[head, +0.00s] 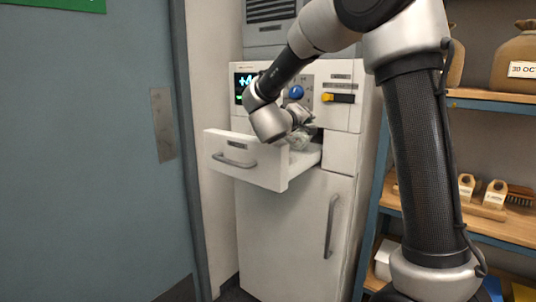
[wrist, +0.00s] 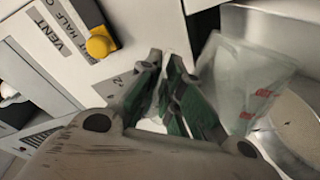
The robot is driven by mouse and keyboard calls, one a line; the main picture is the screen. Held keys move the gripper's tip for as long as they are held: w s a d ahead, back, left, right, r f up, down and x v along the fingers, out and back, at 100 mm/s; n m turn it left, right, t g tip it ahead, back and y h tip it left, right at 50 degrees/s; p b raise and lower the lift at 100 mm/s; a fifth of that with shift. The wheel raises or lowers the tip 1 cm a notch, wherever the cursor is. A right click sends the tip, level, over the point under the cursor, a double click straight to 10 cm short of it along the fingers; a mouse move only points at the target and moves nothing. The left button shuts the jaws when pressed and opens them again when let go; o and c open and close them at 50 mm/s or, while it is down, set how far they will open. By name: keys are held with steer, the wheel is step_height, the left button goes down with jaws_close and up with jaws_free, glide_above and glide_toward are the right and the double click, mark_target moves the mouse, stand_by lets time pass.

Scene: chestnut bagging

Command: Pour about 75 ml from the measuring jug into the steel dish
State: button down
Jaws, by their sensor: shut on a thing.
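The measuring jug (wrist: 243,82) is clear with red markings. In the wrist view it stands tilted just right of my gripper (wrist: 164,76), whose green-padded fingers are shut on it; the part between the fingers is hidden. A pale, round-edged surface (wrist: 304,122) lies below and beyond the jug, seemingly the steel dish, partly cut off and partly covered by the jug. In the head view my gripper (head: 303,128) is over the open drawer, with the clear jug (head: 299,140) small beside it. I cannot tell whether any liquid is leaving the jug.
The white drawer (head: 245,160) is pulled out of a white cabinet (head: 295,230) with a blue knob (head: 296,92) and a yellow switch (head: 342,98) above. A shelf (head: 500,230) stands at right and a blue-grey door (head: 90,150) at left.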

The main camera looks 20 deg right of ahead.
steer(key=shift+w+a+n+p, duration=0.2)
steer(key=shift+n+p, duration=0.2)
steer(key=shift+p, duration=0.05)
stand_by(1.2)
